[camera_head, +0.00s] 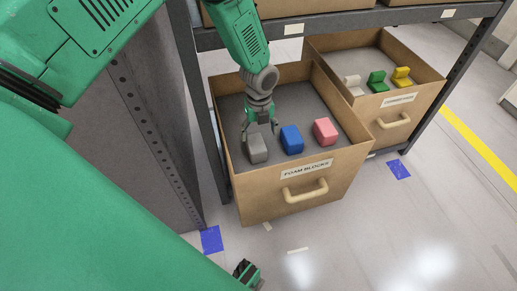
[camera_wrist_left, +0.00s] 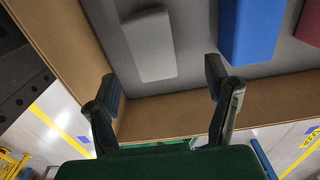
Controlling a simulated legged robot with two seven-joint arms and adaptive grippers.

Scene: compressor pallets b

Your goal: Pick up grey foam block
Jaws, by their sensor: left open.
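The grey foam block (camera_head: 257,149) lies at the front left of the open drawer labelled FOAM BLOCKS (camera_head: 332,172). My left gripper (camera_head: 259,130) reaches down into this drawer, just above and behind the grey block. In the left wrist view, the gripper (camera_wrist_left: 166,85) is open with its fingers wide apart, and nothing is between them. There the grey block (camera_wrist_left: 150,48) appears beyond the fingertips, apart from them. My right gripper (camera_head: 246,270) shows in part at the bottom edge of the head view, and its jaw state is unclear.
A blue block (camera_head: 292,140) and a pink block (camera_head: 326,131) lie to the right of the grey one. A second open drawer (camera_head: 398,98) holds white, green and yellow pieces. The shelf beam (camera_head: 340,27) runs above both drawers. Drawer walls surround my left gripper.

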